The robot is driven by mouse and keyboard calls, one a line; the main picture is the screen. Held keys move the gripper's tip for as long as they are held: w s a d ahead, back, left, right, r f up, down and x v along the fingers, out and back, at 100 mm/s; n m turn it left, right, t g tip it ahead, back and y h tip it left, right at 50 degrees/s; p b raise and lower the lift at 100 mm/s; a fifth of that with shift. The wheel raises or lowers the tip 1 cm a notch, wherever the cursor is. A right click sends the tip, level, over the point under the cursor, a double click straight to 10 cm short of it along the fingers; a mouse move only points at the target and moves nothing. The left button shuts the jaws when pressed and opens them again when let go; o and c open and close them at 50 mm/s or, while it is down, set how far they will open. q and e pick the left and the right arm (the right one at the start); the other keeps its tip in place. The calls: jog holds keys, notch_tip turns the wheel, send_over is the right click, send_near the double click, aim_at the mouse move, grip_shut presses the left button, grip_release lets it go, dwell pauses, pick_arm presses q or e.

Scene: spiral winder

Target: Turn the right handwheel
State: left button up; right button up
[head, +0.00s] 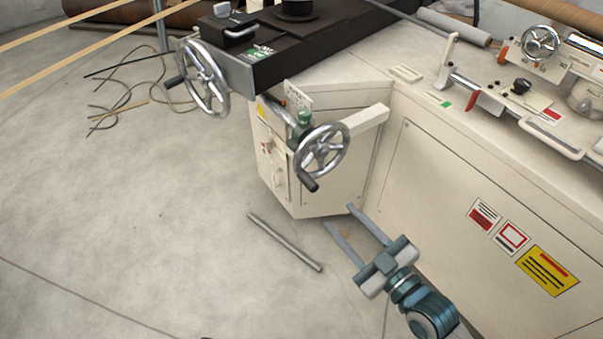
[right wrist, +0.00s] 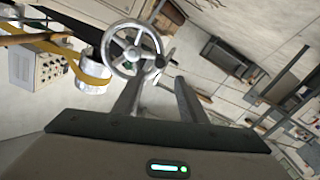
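A silver spoked handwheel (head: 322,150) with a black handle (head: 309,183) stands at the front corner of the cream machine. Another silver handwheel (head: 204,78) is to its left on the black slide, and a third handwheel (head: 540,42) sits on the machine top at far right. My right gripper (head: 341,216) is open and empty, below the corner handwheel and apart from it. In the right wrist view a spoked handwheel (right wrist: 133,49) with a dark handle (right wrist: 160,61) shows beyond the open fingertips (right wrist: 158,76). My left gripper is not in view.
The cream machine panel (head: 440,190) rises close to the right of my right gripper. A grey rod (head: 285,242) lies on the floor left of it. Thin cables (head: 130,95) lie at upper left.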

aim_at(301, 174)
jog(key=x, duration=1.6)
jog(key=shift+w+a+f, duration=0.1)
jog(key=shift+w+a, duration=0.15)
jog(key=shift+w, duration=0.1)
grip_shut()
